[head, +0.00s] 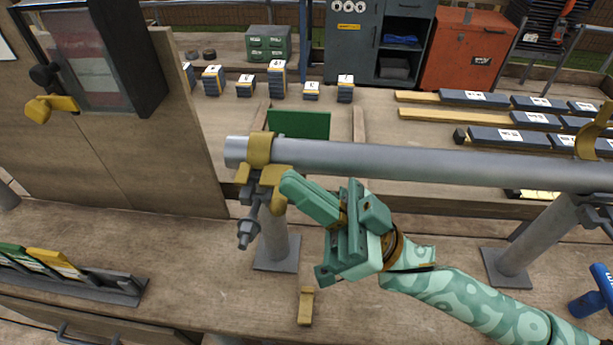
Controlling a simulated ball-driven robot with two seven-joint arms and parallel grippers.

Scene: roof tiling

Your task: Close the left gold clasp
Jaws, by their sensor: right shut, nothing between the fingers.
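The left gold clasp (260,150) sits around the left end of a grey horizontal pipe (420,162). Its lower gold part and dark bolt (249,226) hang below the pipe, at the top of the left post. Whether the clasp is fully closed cannot be told. My right gripper (290,185) is shut and empty. Its fingertips are just right of the clasp's lower part, touching or very near it, below the pipe. A second gold clasp (591,135) is on the pipe at the right edge. My left gripper is not in view.
A post with a square foot (275,265) holds the pipe at left, another (512,270) at right. A small gold piece (306,306) lies on the bench. A wooden panel (110,130) stands left. Slate tiles (505,138) lie behind. A blue tool (590,300) is at right.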

